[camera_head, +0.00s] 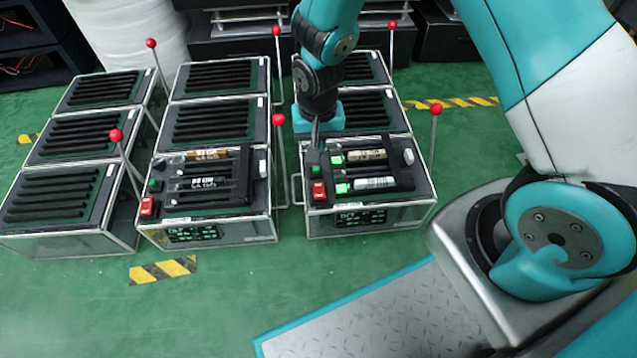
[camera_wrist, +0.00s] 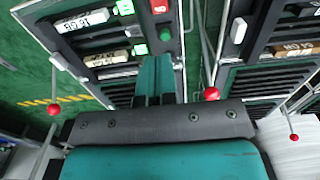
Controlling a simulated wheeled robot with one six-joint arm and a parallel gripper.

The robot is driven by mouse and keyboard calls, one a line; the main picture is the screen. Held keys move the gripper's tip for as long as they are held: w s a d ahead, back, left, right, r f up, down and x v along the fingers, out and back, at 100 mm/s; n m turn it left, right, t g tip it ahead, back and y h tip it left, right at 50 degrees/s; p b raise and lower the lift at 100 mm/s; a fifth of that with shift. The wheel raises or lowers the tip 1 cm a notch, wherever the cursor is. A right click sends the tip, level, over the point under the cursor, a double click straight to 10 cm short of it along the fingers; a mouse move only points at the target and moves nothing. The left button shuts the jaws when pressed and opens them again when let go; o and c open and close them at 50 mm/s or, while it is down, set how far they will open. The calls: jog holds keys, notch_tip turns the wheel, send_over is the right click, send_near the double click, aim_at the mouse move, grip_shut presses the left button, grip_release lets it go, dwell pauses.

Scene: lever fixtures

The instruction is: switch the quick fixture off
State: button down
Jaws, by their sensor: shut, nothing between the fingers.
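Two fixtures stand at the front with levers, buttons and displays; I cannot tell which is the quick fixture. The right fixture (camera_head: 365,222) shows lit green lamps (camera_head: 341,188), a red switch (camera_head: 318,191) and a green button (camera_head: 315,169). Red-balled levers stand upright at its left (camera_head: 278,120) and right (camera_head: 436,108). The left fixture (camera_head: 207,220) has a red switch (camera_head: 147,207) and shows no lit green lamps beside its slots. My gripper (camera_head: 315,140) is shut and empty above the right fixture's back left corner. In the wrist view its fingers (camera_wrist: 155,78) point toward the green button (camera_wrist: 165,33).
More slotted boxes (camera_head: 215,120) stand behind, and another row (camera_head: 52,205) is at the far left. Several red-balled levers rise between the rows, one close to my gripper in the wrist view (camera_wrist: 211,94). Green floor (camera_head: 215,295) is free in front.

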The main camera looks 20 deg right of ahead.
aim_at(318, 186)
notch_tip(318, 186, down, 14)
jog(key=b, duration=0.9)
